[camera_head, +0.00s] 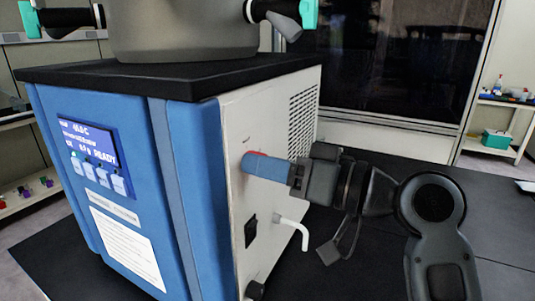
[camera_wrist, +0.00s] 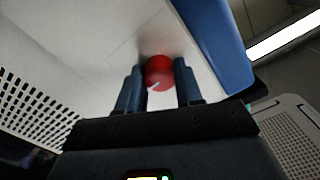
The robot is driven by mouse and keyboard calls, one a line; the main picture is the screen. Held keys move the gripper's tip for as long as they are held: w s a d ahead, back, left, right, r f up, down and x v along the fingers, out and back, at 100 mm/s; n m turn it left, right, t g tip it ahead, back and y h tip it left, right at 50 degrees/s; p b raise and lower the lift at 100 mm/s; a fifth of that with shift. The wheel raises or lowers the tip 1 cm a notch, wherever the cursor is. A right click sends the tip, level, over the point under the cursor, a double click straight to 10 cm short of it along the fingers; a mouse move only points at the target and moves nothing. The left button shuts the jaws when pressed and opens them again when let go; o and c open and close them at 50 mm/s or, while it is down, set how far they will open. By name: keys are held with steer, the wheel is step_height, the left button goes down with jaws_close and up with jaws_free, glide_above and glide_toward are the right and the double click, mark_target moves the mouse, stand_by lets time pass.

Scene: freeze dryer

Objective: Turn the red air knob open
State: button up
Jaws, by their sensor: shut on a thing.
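The red air knob (camera_wrist: 159,71) is on the light side panel of the freeze dryer (camera_head: 185,190). In the head view only a thin red edge of the knob (camera_head: 254,154) shows above my gripper's fingers. My gripper (camera_head: 252,165) reaches in from the right, with its blue fingers at the panel. In the wrist view the two fingers of my gripper (camera_wrist: 159,86) stand on either side of the knob and are shut on it. A small pale mark shows on the knob's face in that view.
A white bent spout (camera_head: 293,230) sticks out of the panel below my gripper. A black switch (camera_head: 250,230) is to its left. The dark bench top (camera_head: 370,170) is clear behind and right of my arm. A grey vessel (camera_head: 185,35) stands on top of the dryer.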

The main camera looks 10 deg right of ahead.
steer(key=shift+m+p, duration=0.35)
steer(key=shift+m, duration=0.35)
steer(key=o, duration=1)
steer(key=shift+o, duration=0.2)
steer(key=b+v, duration=0.1)
steer(key=v, duration=0.7)
steer(key=shift+b, duration=0.35)
